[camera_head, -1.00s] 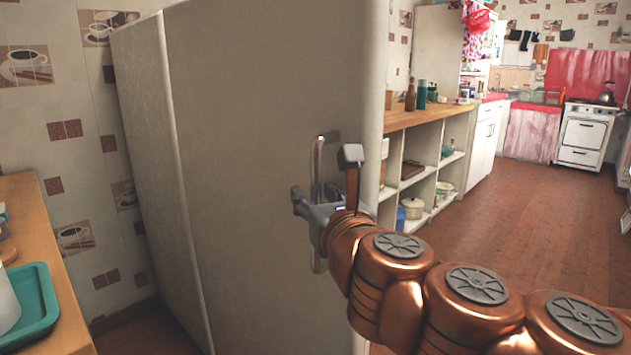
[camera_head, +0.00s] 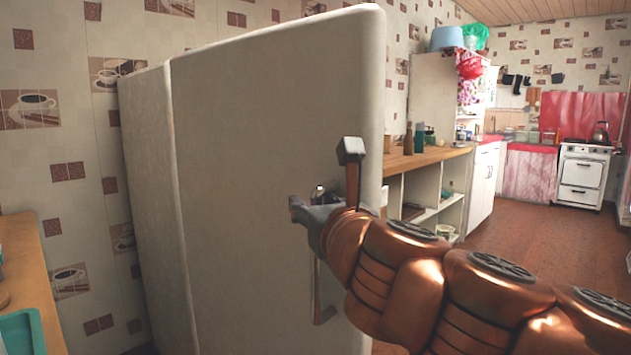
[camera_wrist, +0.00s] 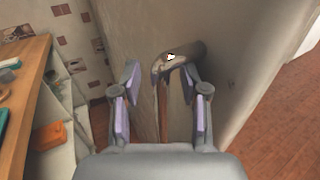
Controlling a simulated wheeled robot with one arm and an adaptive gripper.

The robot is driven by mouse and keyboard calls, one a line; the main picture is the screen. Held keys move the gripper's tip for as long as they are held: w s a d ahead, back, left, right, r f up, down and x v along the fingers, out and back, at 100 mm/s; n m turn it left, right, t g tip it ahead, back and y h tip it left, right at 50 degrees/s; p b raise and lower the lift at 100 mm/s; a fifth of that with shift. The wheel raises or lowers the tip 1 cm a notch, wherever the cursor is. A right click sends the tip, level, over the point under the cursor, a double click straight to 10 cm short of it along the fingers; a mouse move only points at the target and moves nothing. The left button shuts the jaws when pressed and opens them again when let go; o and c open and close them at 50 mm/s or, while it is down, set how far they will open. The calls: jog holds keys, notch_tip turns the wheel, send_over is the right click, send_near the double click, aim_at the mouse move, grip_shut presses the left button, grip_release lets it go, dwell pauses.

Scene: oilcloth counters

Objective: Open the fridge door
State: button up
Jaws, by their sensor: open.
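The off-white fridge (camera_head: 240,130) fills the middle of the head view. Its door face carries a long upright metal handle (camera_head: 318,285) near the right edge. I see no gap at that edge, but cannot tell for sure that the door is fully shut. My gripper (camera_head: 322,180) is open at the handle's upper end and hides part of it. In the wrist view, the handle's bent top (camera_wrist: 185,62) lies between the spread fingers of my gripper (camera_wrist: 160,78), close to the right one. Contact cannot be told.
A wooden counter (camera_head: 30,270) with a teal tray (camera_head: 20,330) stands at the left. Right of the fridge are open shelves under a wooden top (camera_head: 425,160), then a white stove (camera_head: 582,175). The brown floor (camera_head: 525,245) at right is clear.

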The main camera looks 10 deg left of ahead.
aim_at(317, 187)
jog(key=r, duration=0.2)
jog(key=shift+w+d+r, duration=0.1)
jog(key=shift+w+r, duration=0.1)
jog(key=shift+r, duration=0.1)
jog(key=shift+s+r, duration=0.1)
jog(key=shift+r, duration=1.1)
jog(key=s+a+f+p, duration=0.2)
jog(key=s, duration=0.2)
jog(key=s+a+f+g+p, duration=0.1)
jog(key=s+f+p, duration=0.1)
jog(key=s, duration=0.3)
jog(key=shift+a+p, duration=0.4)
jog(key=shift+p, duration=0.15)
jog(key=shift+s+f, duration=0.15)
jog(key=shift+f, duration=0.05)
